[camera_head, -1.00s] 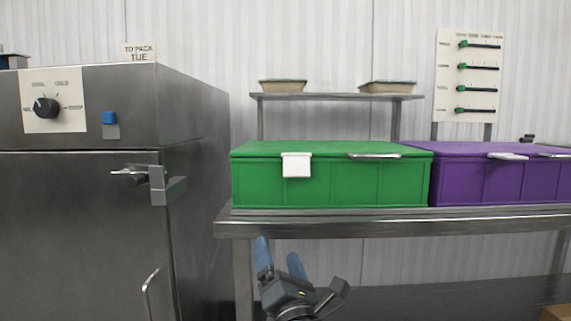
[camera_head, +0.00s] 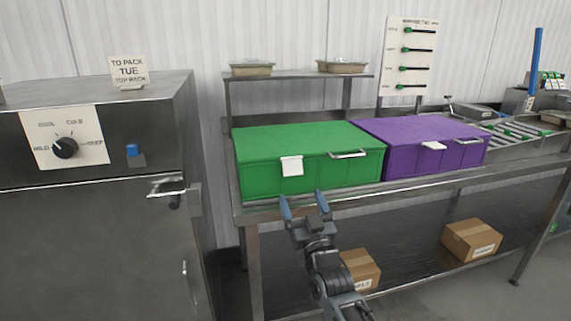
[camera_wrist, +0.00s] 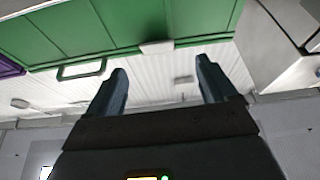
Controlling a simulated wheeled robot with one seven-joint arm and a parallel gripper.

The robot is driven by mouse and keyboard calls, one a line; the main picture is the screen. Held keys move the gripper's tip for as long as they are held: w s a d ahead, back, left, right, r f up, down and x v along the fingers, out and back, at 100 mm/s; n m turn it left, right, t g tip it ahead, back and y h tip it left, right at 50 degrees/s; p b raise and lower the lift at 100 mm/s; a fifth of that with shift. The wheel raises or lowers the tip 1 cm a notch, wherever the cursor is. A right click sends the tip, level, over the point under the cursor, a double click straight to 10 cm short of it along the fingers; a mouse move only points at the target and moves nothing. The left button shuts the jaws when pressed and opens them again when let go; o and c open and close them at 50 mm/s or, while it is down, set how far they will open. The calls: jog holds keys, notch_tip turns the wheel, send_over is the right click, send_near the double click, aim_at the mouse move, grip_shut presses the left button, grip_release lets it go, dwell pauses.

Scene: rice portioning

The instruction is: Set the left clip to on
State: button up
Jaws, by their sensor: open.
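The left clip (camera_head: 291,166) is a white tab on the upper front edge of the green box (camera_head: 260,178), left of that box's metal handle (camera_head: 348,154). In the wrist view, where the box appears upside down, the clip (camera_wrist: 157,46) shows at the box's edge, ahead of the gap between my fingers. A second white clip (camera_head: 433,146) is on the purple box (camera_head: 408,162). My gripper (camera_head: 303,204) is open and empty, below and in front of the green box, with its fingers pointing up towards it. It appears apart from the clip.
A steel cabinet (camera_head: 90,240) with a dial (camera_head: 64,148) and protruding handle (camera_head: 168,189) stands left. The boxes rest on a steel table (camera_head: 238,196); a cardboard box (camera_head: 360,268) and another (camera_head: 470,240) lie on its lower shelf. A slider board (camera_head: 410,60) stands behind.

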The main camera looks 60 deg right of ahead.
aim_at(294, 173)
jog(key=shift+m, duration=0.3)
jog(key=p+x, duration=0.1)
jog(key=x, duration=0.7)
jog(key=shift+s+r+p, duration=0.1)
jog(key=shift+s+p, duration=0.1)
jog(key=shift+p, duration=0.15)
jog(key=c, duration=1)
jog(key=shift+b, duration=0.3)
jog(key=shift+c, duration=0.3)
